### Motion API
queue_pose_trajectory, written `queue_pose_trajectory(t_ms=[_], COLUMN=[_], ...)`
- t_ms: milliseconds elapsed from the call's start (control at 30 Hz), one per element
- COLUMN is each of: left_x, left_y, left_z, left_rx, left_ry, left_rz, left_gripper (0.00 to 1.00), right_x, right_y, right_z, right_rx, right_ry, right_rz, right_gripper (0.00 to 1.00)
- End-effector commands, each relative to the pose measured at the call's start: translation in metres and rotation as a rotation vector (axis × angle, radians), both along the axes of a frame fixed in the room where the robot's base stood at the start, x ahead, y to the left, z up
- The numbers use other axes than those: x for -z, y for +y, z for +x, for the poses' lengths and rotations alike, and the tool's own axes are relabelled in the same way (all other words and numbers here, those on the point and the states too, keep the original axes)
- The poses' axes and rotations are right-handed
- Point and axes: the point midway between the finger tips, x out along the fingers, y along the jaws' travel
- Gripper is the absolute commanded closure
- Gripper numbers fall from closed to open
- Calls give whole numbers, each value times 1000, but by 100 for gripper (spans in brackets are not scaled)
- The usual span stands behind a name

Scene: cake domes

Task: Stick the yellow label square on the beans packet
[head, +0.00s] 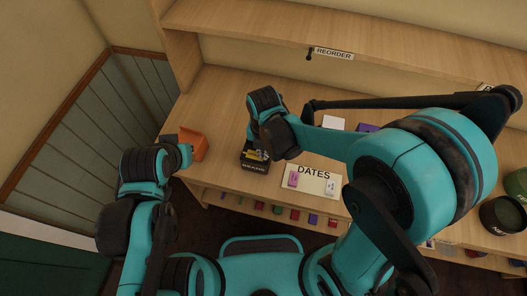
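The beans packet (254,167) is a dark box with pale lettering near the front edge of the wooden counter, left of the middle. A small yellow patch (259,154) shows at its upper part, right below my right gripper. I cannot tell whether this is the yellow label or whether it touches the packet. My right gripper (257,150) is over the packet, and the wrist hides most of its fingers. My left gripper (187,154) is beside the orange bin at the left, away from the packet. Its fingers are too small to read.
An orange bin (194,143) stands at the counter's left end. A white "DATES" board (313,180) with small pink and white pieces lies right of the packet. Dark green tins (503,215) stand at the far right. A shelf with a "REORDER" tag (333,53) runs behind.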

Motion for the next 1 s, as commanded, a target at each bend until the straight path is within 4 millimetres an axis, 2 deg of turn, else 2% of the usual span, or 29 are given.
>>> queue_pose_trajectory(t_ms=[33,67,100,167,567,667,1000], left_x=[0,0,0,0,0,0,0], left_y=[0,0,0,0,0,0,0], left_z=[0,0,0,0,0,0,0], left_rx=[0,0,0,0,0,0,0], left_ry=[0,0,0,0,0,0,0], left_rz=[0,0,0,0,0,0,0], left_gripper=[100,100,100,100,100,100,100], right_x=[0,0,0,0,-6,-19,-89], right_y=[0,0,0,0,0,0,0], right_z=[0,0,0,0,0,0,0], right_rx=[0,0,0,0,0,0,0], right_ry=[0,0,0,0,0,0,0], right_rz=[0,0,0,0,0,0,0], right_gripper=[100,95,85,71,71,71,71])
